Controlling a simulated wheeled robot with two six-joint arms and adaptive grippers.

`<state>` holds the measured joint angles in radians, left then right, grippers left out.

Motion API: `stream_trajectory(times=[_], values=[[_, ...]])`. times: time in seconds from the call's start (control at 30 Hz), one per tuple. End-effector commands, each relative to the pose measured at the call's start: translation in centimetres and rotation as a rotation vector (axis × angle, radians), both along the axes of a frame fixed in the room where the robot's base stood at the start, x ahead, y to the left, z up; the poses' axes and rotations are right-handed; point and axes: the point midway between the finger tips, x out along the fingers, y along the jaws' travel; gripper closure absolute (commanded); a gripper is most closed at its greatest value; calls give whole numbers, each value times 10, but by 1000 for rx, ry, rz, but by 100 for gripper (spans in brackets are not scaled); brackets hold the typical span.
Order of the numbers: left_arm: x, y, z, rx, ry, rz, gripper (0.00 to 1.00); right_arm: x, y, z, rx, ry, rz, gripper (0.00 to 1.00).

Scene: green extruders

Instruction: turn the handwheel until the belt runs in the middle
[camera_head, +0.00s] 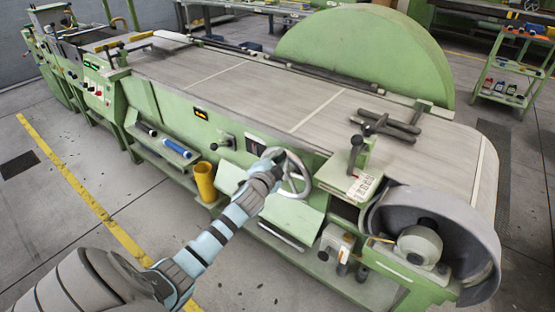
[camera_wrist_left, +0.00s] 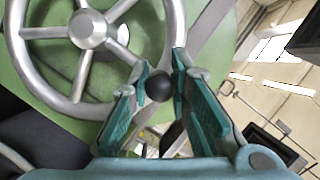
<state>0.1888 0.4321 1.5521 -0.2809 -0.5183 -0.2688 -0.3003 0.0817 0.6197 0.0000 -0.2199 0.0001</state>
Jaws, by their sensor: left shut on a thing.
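The grey metal handwheel (camera_head: 305,184) sits on the front side of the green machine, and its spokes and hub (camera_wrist_left: 88,28) fill the upper left of the left wrist view. My left gripper (camera_head: 273,156) is at the wheel's upper left rim. In the left wrist view its teal finger pads (camera_wrist_left: 159,90) are shut around a round black knob (camera_wrist_left: 159,86) beside the rim. The wide grey belt (camera_head: 240,88) with pale cross seams covers the machine's top. I cannot tell whether it lies in the middle. My right gripper is not in view.
The front floor is mostly clear.

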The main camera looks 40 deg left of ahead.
Motion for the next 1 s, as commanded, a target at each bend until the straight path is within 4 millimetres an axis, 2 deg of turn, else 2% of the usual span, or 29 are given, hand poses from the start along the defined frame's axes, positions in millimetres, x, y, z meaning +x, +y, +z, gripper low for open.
stream_trajectory(times=[0.27,0.8,1.0], values=[[0,-10,-3,99,5,1,100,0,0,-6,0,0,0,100],[0,-42,-14,479,13,0,100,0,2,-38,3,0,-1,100],[1,-49,-16,480,14,0,100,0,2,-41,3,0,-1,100]])
